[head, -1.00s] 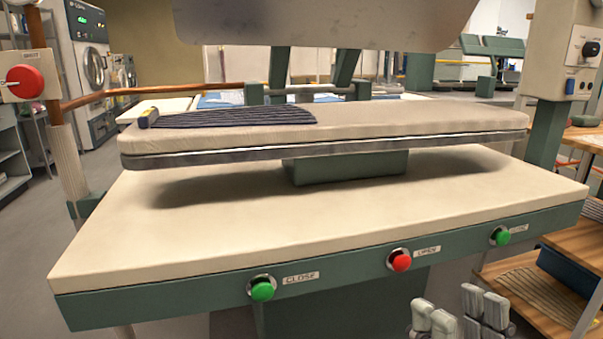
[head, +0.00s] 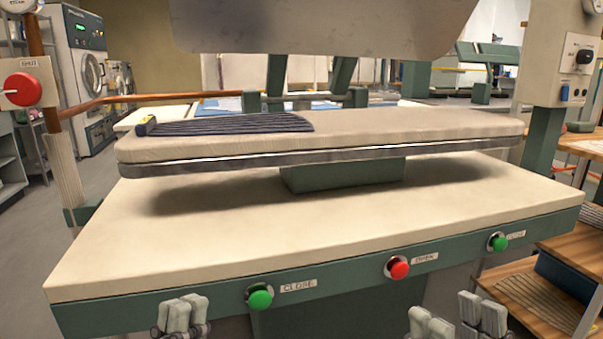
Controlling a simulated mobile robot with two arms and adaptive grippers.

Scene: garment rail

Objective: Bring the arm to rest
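My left gripper (head: 182,316) shows only as pale fingertips at the bottom edge, left of the front green button; whether it is open or shut is unclear. My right gripper (head: 457,322) is at the bottom edge, right of centre. Its two fingers stand apart with an empty gap between them, below the red button. Both grippers are in front of the press table (head: 330,240), and neither appears to hold anything. The rest of both arms is out of frame.
The press is open, its upper plate (head: 320,25) above the padded board (head: 400,125). A dark striped cloth (head: 230,124) lies on the board's left end. Green (head: 260,297) and red (head: 397,267) buttons line the table's front. Wooden shelves (head: 560,270) stand at right; a red button (head: 22,89) is at left.

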